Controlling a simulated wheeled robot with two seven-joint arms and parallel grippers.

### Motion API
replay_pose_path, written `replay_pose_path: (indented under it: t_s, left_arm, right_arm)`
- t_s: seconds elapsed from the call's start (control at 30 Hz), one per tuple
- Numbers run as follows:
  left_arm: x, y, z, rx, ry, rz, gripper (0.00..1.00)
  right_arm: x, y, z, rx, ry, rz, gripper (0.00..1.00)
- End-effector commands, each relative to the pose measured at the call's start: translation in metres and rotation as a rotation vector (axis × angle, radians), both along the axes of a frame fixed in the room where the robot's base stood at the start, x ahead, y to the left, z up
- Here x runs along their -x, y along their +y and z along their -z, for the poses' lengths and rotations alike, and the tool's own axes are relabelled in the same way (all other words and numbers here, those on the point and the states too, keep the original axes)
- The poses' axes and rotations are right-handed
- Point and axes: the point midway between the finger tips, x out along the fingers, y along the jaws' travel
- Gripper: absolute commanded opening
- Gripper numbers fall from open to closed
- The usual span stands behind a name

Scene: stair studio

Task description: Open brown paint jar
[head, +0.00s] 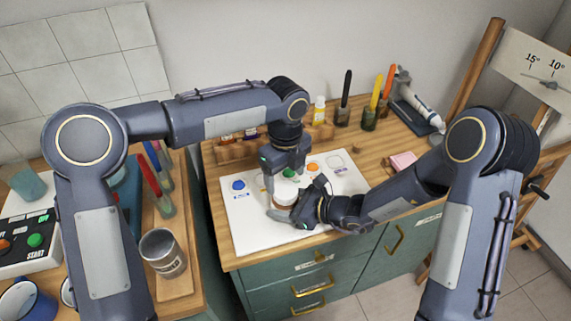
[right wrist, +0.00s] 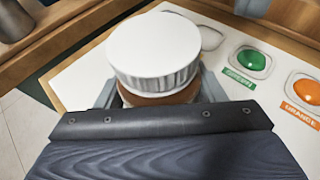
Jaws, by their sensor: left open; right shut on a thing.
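The brown paint jar (right wrist: 160,98) stands upright in the right wrist view, with its ribbed white lid (right wrist: 153,50) on top and a band of brown showing below. My right gripper (right wrist: 158,100) is shut around the jar's body, one finger on each side. In the head view, my right gripper (head: 284,210) reaches the jar from the right, low over the white board. My left gripper (head: 284,182) is open and points down over the jar, its fingers near the lid. It partly hides the lid, and I cannot tell whether it touches it.
The white board (head: 250,232) holds blue (head: 238,185), green (head: 289,172) and orange (head: 313,167) paint spots. A wooden rack (head: 235,149), a yellow bottle (head: 319,110) and brush jars (head: 342,116) stand behind. A metal can (head: 162,255) stands on the left bench.

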Motion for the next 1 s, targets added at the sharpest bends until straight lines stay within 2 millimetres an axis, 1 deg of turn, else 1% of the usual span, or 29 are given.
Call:
replay_pose_path:
  t_s: [0.03,0.1,0.3,0.6,0.63,0.9,0.97,1.0]
  left_arm:
    - [0.001,0.001,0.009,-0.002,0.004,0.0,0.72]
    - [0.001,0.0,0.019,-0.001,0.005,0.0,0.72]
    - [0.001,0.0,0.036,0.0,0.003,-0.001,0.72]
    - [0.0,0.0,0.039,0.001,0.001,-0.002,0.72]
    - [0.0,0.0,0.039,0.001,0.001,-0.002,0.71]
    - [0.0,0.0,0.039,0.001,0.0,-0.003,0.35]
    - [0.0,0.0,0.039,0.001,0.0,-0.003,0.28]
    - [0.0,0.0,0.039,0.001,0.0,-0.003,0.26]
  right_arm:
    - [0.0,0.0,0.0,0.0,0.0,0.0,0.0]
    - [0.0,0.0,0.0,0.0,0.0,0.0,0.0]
    - [0.0,0.0,0.0,0.0,0.0,0.0,0.0]
    - [0.0,0.0,0.0,0.0,0.0,0.0,0.0]
    - [0.0,0.0,0.0,0.0,0.0,0.0,0.0]
    - [0.0,0.0,0.0,0.0,0.0,0.0,0.0]
    - [0.0,0.0,0.0,0.0,0.0,0.0,0.0]
    - [0.0,0.0,0.0,0.0,0.0,0.0,0.0]
